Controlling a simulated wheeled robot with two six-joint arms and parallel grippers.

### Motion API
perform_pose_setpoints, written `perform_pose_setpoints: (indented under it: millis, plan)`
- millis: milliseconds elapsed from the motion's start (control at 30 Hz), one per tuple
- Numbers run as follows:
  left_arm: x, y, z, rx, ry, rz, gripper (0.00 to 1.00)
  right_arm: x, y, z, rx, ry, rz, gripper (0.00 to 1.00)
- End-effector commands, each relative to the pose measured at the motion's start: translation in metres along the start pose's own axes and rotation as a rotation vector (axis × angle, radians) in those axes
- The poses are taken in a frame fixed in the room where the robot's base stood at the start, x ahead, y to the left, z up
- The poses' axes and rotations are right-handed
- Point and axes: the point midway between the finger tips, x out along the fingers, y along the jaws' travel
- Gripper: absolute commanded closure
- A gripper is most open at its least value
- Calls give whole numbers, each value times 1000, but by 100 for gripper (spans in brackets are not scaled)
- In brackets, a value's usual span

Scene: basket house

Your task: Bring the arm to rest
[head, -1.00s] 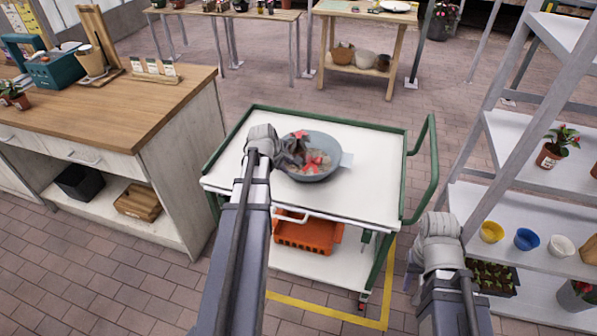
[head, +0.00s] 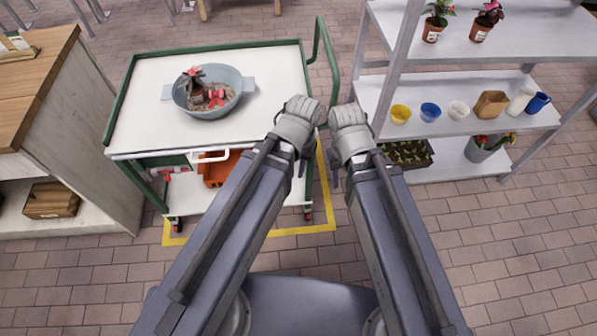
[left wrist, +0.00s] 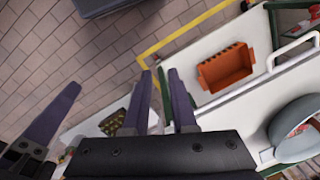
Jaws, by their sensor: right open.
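My left gripper (head: 302,160) hangs over the floor just off the right front corner of the white cart (head: 140,115), empty. In the left wrist view its two fingers (left wrist: 160,90) stand apart with nothing between them. My right gripper (head: 337,172) is close beside it, in front of the shelf. One purple finger of it (left wrist: 55,112) shows at the left of the left wrist view. A grey-blue basin (head: 242,95) sits on the cart top, clear of both grippers. A potted plant with red parts (head: 195,82) stands in the basin among brownish material.
An orange crate (head: 216,170) sits on the cart's lower level; it also shows in the left wrist view (left wrist: 226,68). A metal shelf (head: 470,65) with cups and plants stands at right. A wooden-topped counter (head: 35,85) is at left. Brick floor lies open at right front.

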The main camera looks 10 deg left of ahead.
Motion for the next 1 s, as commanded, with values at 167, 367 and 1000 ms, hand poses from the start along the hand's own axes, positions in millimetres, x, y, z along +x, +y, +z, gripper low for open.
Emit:
perform_pose_setpoints:
  millis: [167,367,1000]
  plan:
    - [-1,13,12,104,-24,-23,75,0,0,0,0,0,0,55]
    - [-1,13,12,109,-25,-23,75,0,0,0,0,0,0,55]
    - [-28,11,12,105,-24,-22,75,-26,2,2,0,0,0,55]
